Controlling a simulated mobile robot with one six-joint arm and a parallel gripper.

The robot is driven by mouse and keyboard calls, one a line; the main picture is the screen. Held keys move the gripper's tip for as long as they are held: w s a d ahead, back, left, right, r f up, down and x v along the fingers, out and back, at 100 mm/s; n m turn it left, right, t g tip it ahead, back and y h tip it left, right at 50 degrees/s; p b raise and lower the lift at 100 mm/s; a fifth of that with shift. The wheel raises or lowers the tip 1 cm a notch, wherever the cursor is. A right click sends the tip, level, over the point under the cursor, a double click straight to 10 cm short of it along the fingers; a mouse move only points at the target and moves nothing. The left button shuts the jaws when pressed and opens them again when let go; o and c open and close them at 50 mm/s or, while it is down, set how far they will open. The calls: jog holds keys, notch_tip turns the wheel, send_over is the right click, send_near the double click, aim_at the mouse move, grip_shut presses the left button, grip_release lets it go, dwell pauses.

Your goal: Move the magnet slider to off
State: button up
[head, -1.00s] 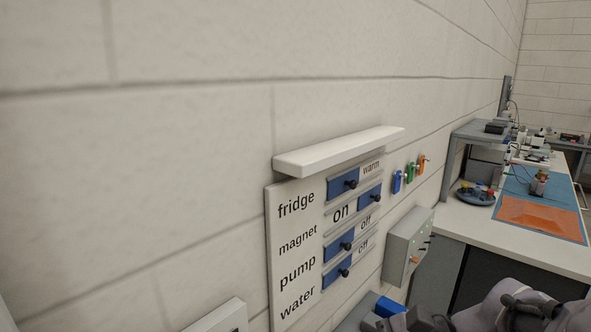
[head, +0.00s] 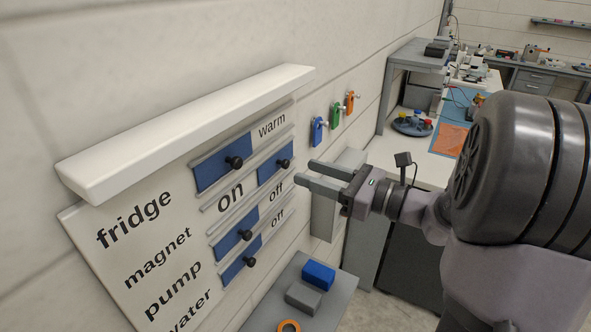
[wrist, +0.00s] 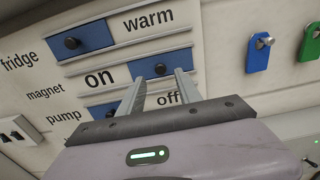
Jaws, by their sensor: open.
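The magnet slider (head: 268,172) is a blue plate with a black knob (head: 283,163) in the second row of the white wall panel (head: 110,270). It sits at the right end of its track, with the word "on" showing to its left. My gripper (head: 305,171) is open just right of the magnet slider, its fingers pointing toward the panel. In the wrist view, the magnet slider (wrist: 145,68) shows beyond the open fingers, and its knob lies between them in the picture. I cannot tell whether the fingers reach around the knob; nothing is held.
The fridge slider (head: 215,176) is above; the pump slider (head: 229,243) and water slider (head: 240,266) are below. A white ledge (head: 190,128) juts out over the panel. Coloured tags (head: 334,115) hang to the right. A grey box (head: 325,215) and a small table (head: 335,300) stand nearby.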

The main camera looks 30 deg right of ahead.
aim_at(288, 165)
jog(key=x, duration=0.4)
jog(key=shift+w+a, duration=0.1)
jog(key=shift+w, duration=0.15)
jog(key=shift+c, duration=0.4)
grip_shut()
dwell(0.8)
